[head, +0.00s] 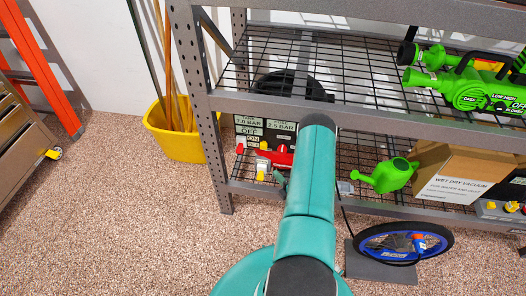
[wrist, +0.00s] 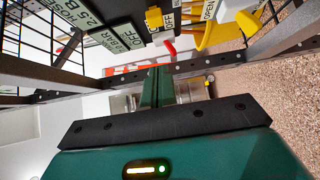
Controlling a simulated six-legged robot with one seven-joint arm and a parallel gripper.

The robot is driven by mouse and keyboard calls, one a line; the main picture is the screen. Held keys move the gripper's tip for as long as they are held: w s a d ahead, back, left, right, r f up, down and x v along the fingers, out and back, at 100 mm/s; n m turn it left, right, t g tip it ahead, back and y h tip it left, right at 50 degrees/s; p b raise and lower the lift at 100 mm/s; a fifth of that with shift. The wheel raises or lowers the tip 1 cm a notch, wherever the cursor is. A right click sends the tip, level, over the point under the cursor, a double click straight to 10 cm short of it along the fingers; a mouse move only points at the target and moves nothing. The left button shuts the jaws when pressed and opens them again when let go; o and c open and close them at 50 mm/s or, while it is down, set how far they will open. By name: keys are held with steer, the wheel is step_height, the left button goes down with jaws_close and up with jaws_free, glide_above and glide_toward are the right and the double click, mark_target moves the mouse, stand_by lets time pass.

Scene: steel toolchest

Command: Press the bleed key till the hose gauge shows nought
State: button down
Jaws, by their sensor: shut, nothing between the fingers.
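A dark panel with pale readouts (head: 250,122) sits on the lower shelf in the head view. The left readout reads 7.0 BAR and the right 2.5 BAR, with OFF and ON labels below. In the wrist view the readouts (wrist: 95,32) appear turned, at the upper left. A red part (head: 280,157) and yellow parts (head: 262,166) sit below the panel. I cannot tell which is the bleed key. My gripper (wrist: 158,72) is shut and empty, apart from the yellow parts.
A steel rack with wire shelves (head: 300,62) frames the panel; its upright (head: 202,110) stands close by on the left. A green watering can (head: 388,175) and cardboard box (head: 450,170) are right.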

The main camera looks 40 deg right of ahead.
glide_toward(261, 147)
steer(key=w+a, duration=0.3)
steer(key=w, duration=0.1)
steer(key=shift+w+d+f, duration=0.1)
steer(key=shift+w+d, duration=0.2)
steer(key=shift+d, duration=0.3)
steer(key=shift+w+d, duration=0.3)
steer(key=shift+d, duration=0.3)
steer(key=shift+w+d+f, duration=0.1)
steer(key=shift+w+d, duration=0.2)
steer(key=shift+d, duration=0.3)
